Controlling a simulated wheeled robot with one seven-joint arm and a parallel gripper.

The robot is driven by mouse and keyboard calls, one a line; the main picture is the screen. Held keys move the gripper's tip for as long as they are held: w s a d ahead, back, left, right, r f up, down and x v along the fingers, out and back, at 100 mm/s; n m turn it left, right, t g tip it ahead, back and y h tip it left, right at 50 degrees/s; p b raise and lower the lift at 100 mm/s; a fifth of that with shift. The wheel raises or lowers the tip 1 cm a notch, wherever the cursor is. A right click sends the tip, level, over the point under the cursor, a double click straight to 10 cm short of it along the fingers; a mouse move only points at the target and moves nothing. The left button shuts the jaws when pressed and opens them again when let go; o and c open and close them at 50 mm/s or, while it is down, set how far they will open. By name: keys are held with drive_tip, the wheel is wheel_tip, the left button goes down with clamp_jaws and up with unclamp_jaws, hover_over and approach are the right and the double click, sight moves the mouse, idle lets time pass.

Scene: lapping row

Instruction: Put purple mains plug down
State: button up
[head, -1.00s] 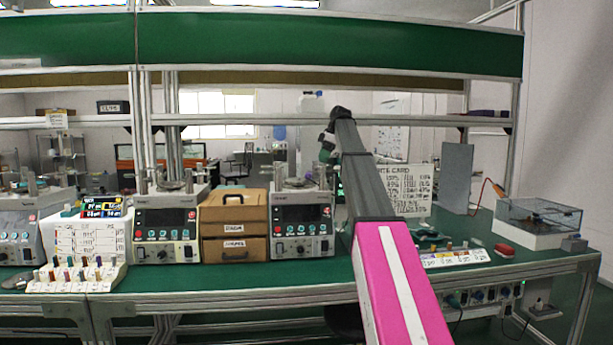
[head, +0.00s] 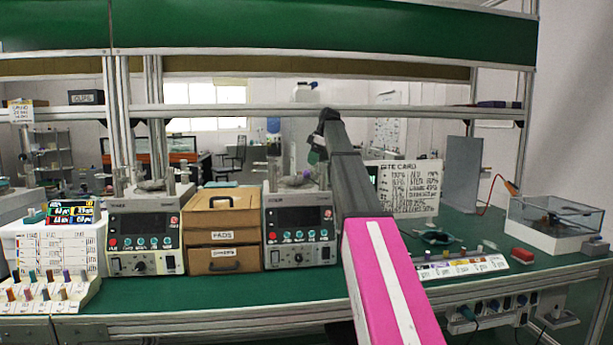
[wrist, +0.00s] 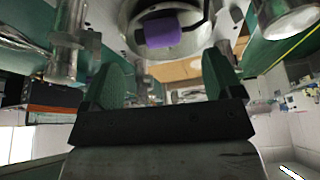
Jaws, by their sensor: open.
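The purple mains plug (wrist: 172,34) shows at the top middle of the wrist view, against a round metal plate (wrist: 138,14), with a dark cord at its side. My gripper (wrist: 160,72) has its two green fingers spread wide, with nothing between them. The plug is beyond the fingertips and apart from them. In the head view my gripper (head: 318,150) is largely hidden at the far end of my arm, near the right lapping machine (head: 299,225).
Wooden drawers (head: 222,235) stand between the right machine and another lapping machine (head: 145,235). A rack of small pegs (head: 45,298) is at left. A rate card (head: 408,188), red block (head: 523,256) and clear-lidded box (head: 553,222) are at right. The front bench strip is clear.

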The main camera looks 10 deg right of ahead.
sight(307, 171)
drive_tip(key=shift+x, duration=3.05)
drive_tip(key=shift+w, duration=0.15)
drive_tip(key=c, duration=1.1)
drive_tip(key=shift+r, duration=0.1)
